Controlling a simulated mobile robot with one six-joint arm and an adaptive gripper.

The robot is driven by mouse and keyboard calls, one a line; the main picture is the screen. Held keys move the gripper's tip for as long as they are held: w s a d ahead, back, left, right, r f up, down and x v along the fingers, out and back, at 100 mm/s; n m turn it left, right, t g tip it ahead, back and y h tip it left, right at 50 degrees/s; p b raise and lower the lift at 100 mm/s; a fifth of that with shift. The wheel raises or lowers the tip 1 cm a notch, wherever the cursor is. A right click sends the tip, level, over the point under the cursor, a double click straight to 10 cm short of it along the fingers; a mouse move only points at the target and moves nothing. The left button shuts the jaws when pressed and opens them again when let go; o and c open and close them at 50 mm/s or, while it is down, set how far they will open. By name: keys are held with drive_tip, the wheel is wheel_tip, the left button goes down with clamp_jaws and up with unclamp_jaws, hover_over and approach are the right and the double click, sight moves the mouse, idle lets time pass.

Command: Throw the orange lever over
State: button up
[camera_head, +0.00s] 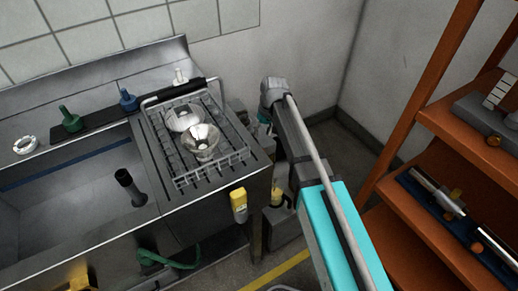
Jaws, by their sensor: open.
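I cannot pick out a clear orange lever. Small orange parts show on the right-hand shelf unit: a round orange piece (493,140) at a grey device on the upper board, and an orange knob (478,248) beside a metal pipe on the lower board. I cannot tell whether either is the lever. My teal and grey arm rises from the bottom centre to a grey joint between the sink unit and the shelf. My gripper cannot be made out; it appears hidden beyond the arm.
A steel sink unit (110,245) fills the left, with a wire rack (215,170) holding shiny bowls. A yellow item (239,205) hangs at its front edge. An orange shelf unit (425,112) stands close on the right. A narrow strip of floor lies between.

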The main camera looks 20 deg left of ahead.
drive_tip(key=shift+s+a+f+b, duration=0.15)
drive_tip(key=shift+f+b, duration=0.9)
drive_tip(key=shift+f, duration=0.1)
drive_tip(key=shift+s+a+f+b, duration=0.15)
drive_tip(key=shift+a+f+b, duration=0.05)
drive_tip(key=shift+f+b, duration=0.85)
drive_tip(key=shift+s+a+f+b, duration=0.15)
drive_tip(key=shift+f+b, duration=0.85)
drive_tip(key=shift+f, duration=0.2)
clamp_jaws()
